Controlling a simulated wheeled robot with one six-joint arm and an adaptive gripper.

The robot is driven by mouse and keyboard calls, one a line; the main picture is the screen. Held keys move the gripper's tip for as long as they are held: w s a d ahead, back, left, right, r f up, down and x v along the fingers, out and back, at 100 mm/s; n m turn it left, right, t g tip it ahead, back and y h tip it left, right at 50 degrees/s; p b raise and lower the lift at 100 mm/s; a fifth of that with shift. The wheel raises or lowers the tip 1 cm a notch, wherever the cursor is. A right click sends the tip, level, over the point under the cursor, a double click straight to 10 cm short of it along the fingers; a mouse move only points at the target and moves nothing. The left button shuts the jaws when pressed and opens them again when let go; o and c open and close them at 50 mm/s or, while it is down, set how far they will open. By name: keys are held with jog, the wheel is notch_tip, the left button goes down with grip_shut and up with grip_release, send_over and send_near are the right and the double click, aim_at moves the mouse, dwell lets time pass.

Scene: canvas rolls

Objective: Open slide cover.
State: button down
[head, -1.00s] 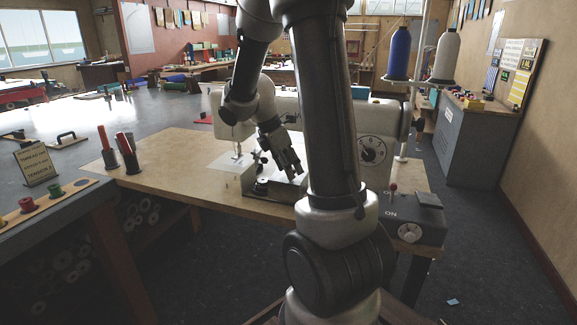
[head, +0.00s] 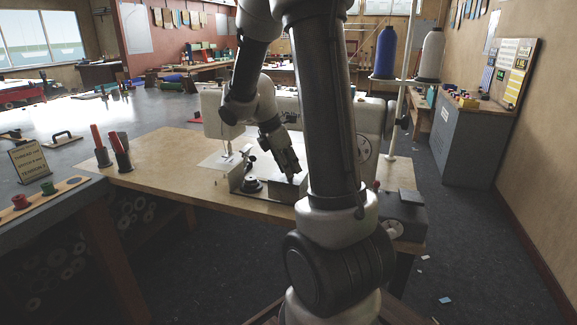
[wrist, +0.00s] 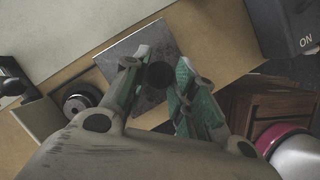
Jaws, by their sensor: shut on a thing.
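The sewing machine (head: 312,112) stands on a wooden table, partly hidden by my arm. The slide cover (wrist: 132,47) is a grey metal plate with a dark round knob (wrist: 160,75). My gripper (wrist: 155,82) is shut on the knob, one green-padded finger on each side. In the head view my gripper (head: 288,166) is low in front of the machine, above the cover's grey front (head: 285,191). A dark round bobbin part (head: 252,185) shows uncovered to the left of the cover; it also shows in the wrist view (wrist: 76,101).
A control box (head: 405,212) marked ON stands at the table's right. Blue (head: 386,52) and white (head: 430,54) thread cones stand behind it on a stand. Red spools (head: 122,155) stand at the table's left. The front left tabletop (head: 150,178) is clear.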

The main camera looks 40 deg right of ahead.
jog(key=c, duration=1.1)
grip_release()
jog(key=shift+c, duration=0.2)
jog(key=shift+w+r, duration=0.1)
jog(key=v, duration=1.1)
jog(key=shift+a+r, duration=0.3)
jog(key=shift+r, duration=0.05)
